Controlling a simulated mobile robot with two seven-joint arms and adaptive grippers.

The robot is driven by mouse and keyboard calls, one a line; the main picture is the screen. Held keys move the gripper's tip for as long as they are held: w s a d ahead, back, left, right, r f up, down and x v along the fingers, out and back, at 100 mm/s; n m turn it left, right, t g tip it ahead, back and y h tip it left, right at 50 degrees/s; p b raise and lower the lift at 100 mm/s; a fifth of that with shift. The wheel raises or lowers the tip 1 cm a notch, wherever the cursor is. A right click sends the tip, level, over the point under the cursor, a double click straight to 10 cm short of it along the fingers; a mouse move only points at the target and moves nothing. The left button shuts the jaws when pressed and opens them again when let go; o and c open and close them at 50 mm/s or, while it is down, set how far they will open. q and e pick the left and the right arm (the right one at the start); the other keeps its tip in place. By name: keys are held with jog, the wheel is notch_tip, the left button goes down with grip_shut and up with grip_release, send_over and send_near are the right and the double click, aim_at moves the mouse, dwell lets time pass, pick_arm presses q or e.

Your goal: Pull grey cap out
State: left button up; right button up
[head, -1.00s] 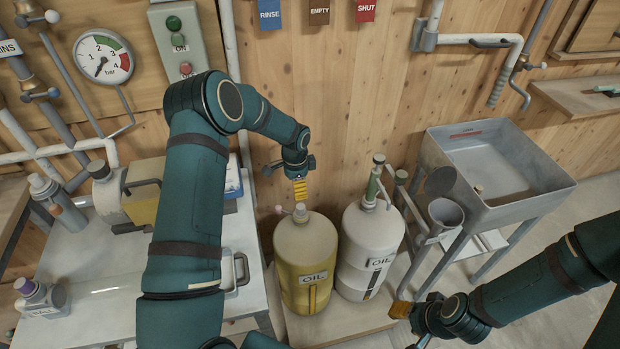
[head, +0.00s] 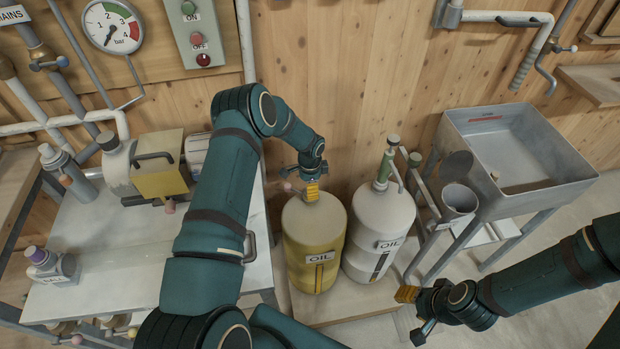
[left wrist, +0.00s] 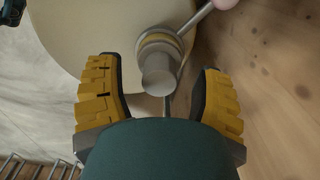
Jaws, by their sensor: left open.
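The grey cap (left wrist: 158,72) sits on the neck of the yellow-and-cream oil container (head: 314,252). In the left wrist view it lies between the two yellow fingers of my left gripper (left wrist: 160,85), with a gap on either side. My left gripper (head: 312,191) is open, right at the container's top, and hides the cap in the head view. A thin metal lever with a pink knob (left wrist: 226,3) runs from beside the cap. My right gripper (head: 407,294) is low at the right, away from the container; its jaw opening cannot be made out.
A white oil container (head: 378,228) with a green-and-grey pump top stands close on the right. A table (head: 115,260) with a bottle and a yellow device is at the left. The wooden wall is just behind. A metal sink (head: 520,150) stands at the right.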

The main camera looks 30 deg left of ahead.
pick_arm(q)
jog(key=shift+f, duration=0.65)
grip_shut()
